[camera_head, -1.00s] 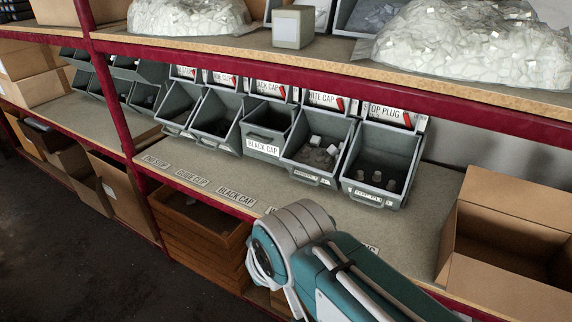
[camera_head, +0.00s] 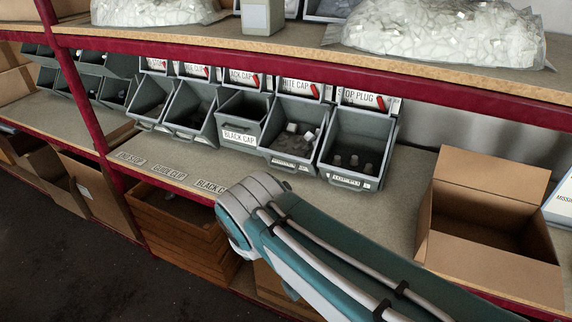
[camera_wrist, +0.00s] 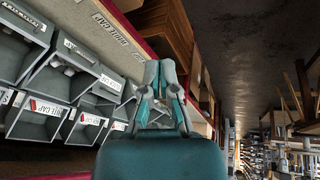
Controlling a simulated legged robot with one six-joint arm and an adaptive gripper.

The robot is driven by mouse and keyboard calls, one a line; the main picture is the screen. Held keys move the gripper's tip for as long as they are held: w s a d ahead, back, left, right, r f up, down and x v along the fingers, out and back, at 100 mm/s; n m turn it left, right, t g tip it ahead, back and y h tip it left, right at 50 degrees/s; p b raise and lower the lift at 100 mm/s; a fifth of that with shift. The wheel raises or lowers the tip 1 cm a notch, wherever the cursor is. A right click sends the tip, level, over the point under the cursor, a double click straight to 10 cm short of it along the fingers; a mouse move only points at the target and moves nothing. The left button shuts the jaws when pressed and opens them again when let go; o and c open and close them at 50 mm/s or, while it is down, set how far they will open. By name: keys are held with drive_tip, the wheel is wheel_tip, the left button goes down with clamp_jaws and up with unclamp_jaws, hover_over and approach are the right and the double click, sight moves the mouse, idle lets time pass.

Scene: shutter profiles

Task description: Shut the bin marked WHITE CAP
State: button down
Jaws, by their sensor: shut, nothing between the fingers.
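The WHITE CAP bin (camera_head: 278,157) is a grey bin on the middle shelf in the head view, under the sign reading WHITE CAP (camera_head: 298,86). It is tipped forward and open, with white and grey pieces inside. My gripper (camera_wrist: 159,74) shows in the wrist view, shut and empty, near the shelf edge and apart from the bins. In the head view only my arm shows, in front of the shelf, and the gripper is hidden.
The BLACK CAP bin (camera_head: 238,139) stands on the left, more upright. The STOP PLUG bin (camera_head: 351,181) is tipped open on the right. An open cardboard box (camera_head: 490,262) stands farther right. The upper shelf edge (camera_head: 300,68) overhangs the bins. Bare shelf (camera_head: 400,215) lies before the box.

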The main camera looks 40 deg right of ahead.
drive_tip(key=w+d+f+n+g+h, duration=0.35)
drive_tip(key=w+d+h, duration=0.2)
drive_tip(key=d, duration=0.45)
drive_tip(key=n+t+h, duration=0.6)
drive_tip(key=n, duration=1.3)
approach(291, 159)
drive_tip(key=f, duration=0.1)
drive_tip(key=w+d+f, duration=0.1)
drive_tip(key=f, duration=0.1)
drive_tip(key=d+f, duration=0.1)
drive_tip(key=shift+w+f, duration=0.15)
drive_tip(key=d, duration=0.1)
drive_tip(key=w+d+r, duration=0.1)
drive_tip(key=d, duration=0.1)
drive_tip(key=shift+w+r, duration=0.15)
drive_tip(key=shift+w, duration=0.15)
drive_tip(key=shift+w+d+r, duration=0.2)
drive_tip(key=shift+d+r, duration=0.1)
drive_tip(key=shift+d, duration=0.15)
drive_tip(key=shift+r, duration=0.1)
